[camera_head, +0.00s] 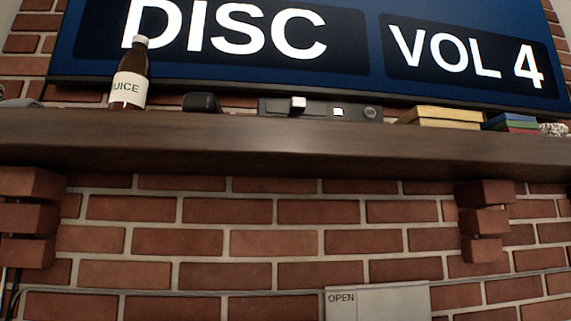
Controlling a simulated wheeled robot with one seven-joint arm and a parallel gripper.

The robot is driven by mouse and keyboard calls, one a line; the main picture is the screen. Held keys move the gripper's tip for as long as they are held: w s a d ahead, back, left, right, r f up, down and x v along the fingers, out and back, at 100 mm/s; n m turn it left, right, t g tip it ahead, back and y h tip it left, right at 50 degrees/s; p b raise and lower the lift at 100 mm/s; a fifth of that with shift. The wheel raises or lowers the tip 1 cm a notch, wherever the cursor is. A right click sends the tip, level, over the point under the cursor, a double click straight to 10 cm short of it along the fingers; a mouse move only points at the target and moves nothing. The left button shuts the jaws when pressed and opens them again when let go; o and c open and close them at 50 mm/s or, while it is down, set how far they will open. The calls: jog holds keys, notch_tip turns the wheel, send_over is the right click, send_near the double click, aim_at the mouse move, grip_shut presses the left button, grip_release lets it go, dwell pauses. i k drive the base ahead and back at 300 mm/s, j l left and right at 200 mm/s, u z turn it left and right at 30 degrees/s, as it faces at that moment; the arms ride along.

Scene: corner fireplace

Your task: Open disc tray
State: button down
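A low, dark, flat device (318,109), which looks like a disc player, sits on the wooden mantel below the screen. A small pale block (298,104) shows at its front left; I cannot tell whether it is part of the device. A lit white square (338,112) and a round knob (370,113) are on its front to the right. No drawn-out tray can be made out. A grey panel (378,302) marked "OPEN" shows at the bottom edge, cut off below. My gripper is not in view.
The thick mantel (285,145) runs across the brick wall. A juice bottle (130,80) and a small black object (201,102) stand left of the device; yellow books (443,114) and blue books (510,120) lie to the right. A large screen (354,45) reads "DISC" and "VOL 4".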

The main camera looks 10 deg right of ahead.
aim_at(297, 105)
jog(key=l+u, duration=0.1)
jog(key=u, duration=1.25)
jog(key=k+l+u, duration=0.3)
jog(key=k+l, duration=0.05)
jog(key=l, duration=0.05)
